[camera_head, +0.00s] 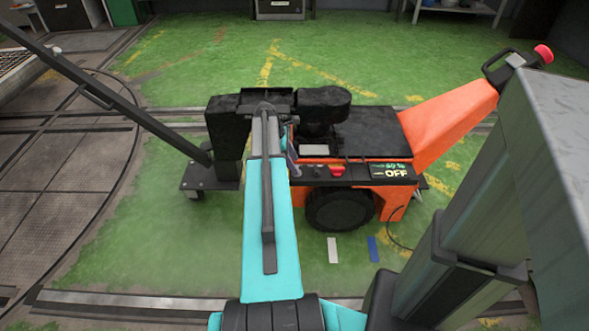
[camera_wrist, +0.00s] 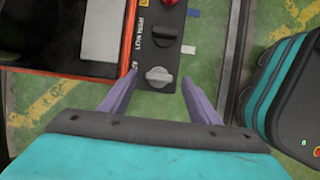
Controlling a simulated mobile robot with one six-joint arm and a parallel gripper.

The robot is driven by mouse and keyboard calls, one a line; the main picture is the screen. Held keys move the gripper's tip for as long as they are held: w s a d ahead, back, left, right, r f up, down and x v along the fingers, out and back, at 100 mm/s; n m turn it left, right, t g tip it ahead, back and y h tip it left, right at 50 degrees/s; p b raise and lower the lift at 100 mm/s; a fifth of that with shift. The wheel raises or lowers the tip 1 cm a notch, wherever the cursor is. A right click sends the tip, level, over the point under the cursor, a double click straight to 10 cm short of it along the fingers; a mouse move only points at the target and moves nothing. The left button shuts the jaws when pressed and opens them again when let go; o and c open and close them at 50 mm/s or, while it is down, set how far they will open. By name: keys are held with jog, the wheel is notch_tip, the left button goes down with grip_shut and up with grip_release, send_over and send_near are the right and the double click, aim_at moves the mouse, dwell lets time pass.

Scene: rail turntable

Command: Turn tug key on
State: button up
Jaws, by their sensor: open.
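The tug (camera_head: 440,120) is an orange and black machine on the green floor, with its tow handle rising to the right. Its side control panel (camera_head: 355,172) carries a display (camera_head: 392,172) reading OFF and a red button (camera_head: 338,170). In the wrist view, a large grey rotary knob (camera_wrist: 158,76) sits on the panel; its label is too small to read clearly. In the head view my arm partly hides the panel's left end.
A white strip (camera_head: 332,250) and a blue strip (camera_head: 373,249) lie on the floor before the tug. A dark bar (camera_head: 110,100) slants across the left. Rails and a round plated turntable (camera_head: 50,180) lie at left. Green floor behind the tug is clear.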

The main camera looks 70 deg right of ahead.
jog(key=shift+x, duration=1.3)
